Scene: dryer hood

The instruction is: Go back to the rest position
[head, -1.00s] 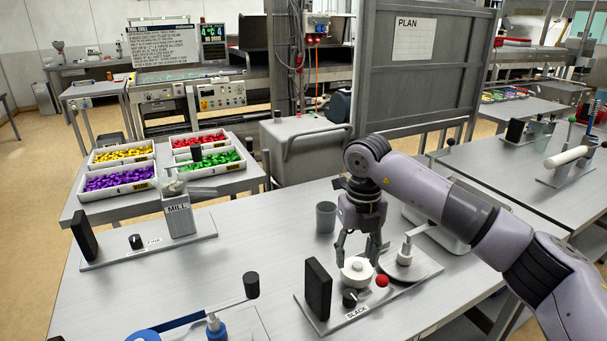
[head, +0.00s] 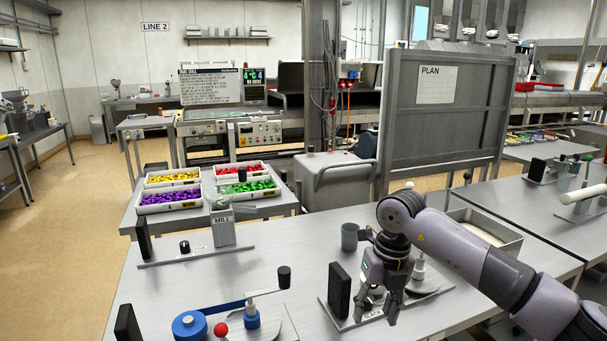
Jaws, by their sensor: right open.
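My right gripper (head: 378,304) is open, pointing down over the SLACK station (head: 430,292). Its fingers are apart and nothing shows held between them. The station's black upright panel (head: 340,290) stands left of the fingers. My left gripper is not in view.
A grey cup (head: 349,237) and a metal tray (head: 485,235) stand behind the gripper. The MILL station (head: 223,230) is at the left, and a blue crank device (head: 190,324) at the front. Bare table lies between them. A PLAN board (head: 445,110) stands behind.

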